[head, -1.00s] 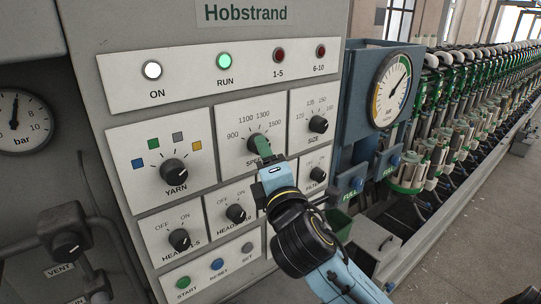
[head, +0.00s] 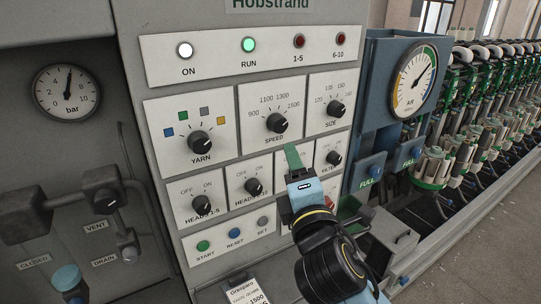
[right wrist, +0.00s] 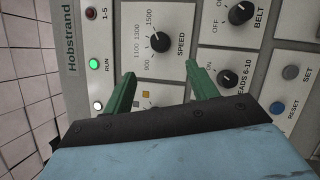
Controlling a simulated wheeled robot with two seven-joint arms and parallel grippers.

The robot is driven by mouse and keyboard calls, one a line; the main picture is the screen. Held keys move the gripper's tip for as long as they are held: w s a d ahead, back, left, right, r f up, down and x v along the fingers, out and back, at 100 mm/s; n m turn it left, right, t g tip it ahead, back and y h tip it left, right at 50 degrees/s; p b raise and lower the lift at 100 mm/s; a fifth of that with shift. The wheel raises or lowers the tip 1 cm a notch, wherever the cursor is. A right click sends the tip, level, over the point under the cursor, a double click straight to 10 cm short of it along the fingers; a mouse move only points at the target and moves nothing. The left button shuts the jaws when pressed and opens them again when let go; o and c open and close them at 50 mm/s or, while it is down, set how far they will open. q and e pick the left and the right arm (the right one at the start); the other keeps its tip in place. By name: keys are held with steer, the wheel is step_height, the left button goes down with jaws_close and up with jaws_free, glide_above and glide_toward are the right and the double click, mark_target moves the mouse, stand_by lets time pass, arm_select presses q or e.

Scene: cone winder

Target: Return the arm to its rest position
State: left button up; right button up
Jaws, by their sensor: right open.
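My right gripper (head: 292,155) is in front of the grey control panel (head: 140,140), below and slightly right of the SPEED knob (head: 277,122) in the head view. Its green fingers stand apart with nothing between them in the right wrist view (right wrist: 160,75). The SPEED knob also shows there (right wrist: 160,42), beyond the fingertips and apart from them. In the head view its pointer leans to the upper right, toward 1500. My arm comes in from the bottom right and hides part of the panel's lower right. My left gripper is not in view.
The YARN knob (head: 199,143), SIZE knob (head: 335,110) and FILTER knob (head: 333,157) stick out around the gripper. The AIR gauge (head: 412,81) and spindle row are to the right. Pipes and a bar gauge (head: 66,91) are to the left. The RUN lamp (head: 249,45) glows green.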

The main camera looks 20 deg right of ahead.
steer(key=s+d+f+m+g, duration=0.25)
steer(key=f+m+g, duration=0.3)
steer(key=f, duration=0.65)
steer(key=s+a+f+m+g+y, duration=0.1)
steer(key=s+f+m+g+y, duration=0.1)
steer(key=s+f+m+g, duration=0.55)
steer(key=s+a+f+m+g+y, duration=0.2)
steer(key=s+f+m+g+y, duration=0.1)
steer(key=s+f, duration=0.9)
step_height(320, 180, down, 33)
steer(key=s+g+b, duration=0.1)
steer(key=s+b, duration=0.2)
steer(key=b, duration=0.7)
steer(key=s+d+f+b, duration=0.1)
steer(key=s+f+b, duration=0.3)
steer(key=s+f, duration=0.4)
steer(key=s+d+f+g+b, duration=0.1)
steer(key=s+f+b, duration=0.3)
steer(key=f, duration=1.1)
steer(key=s+d, duration=0.1)
steer(key=s, duration=0.2)
steer(key=shift+s+h, duration=0.3)
steer(key=shift+s, duration=0.05)
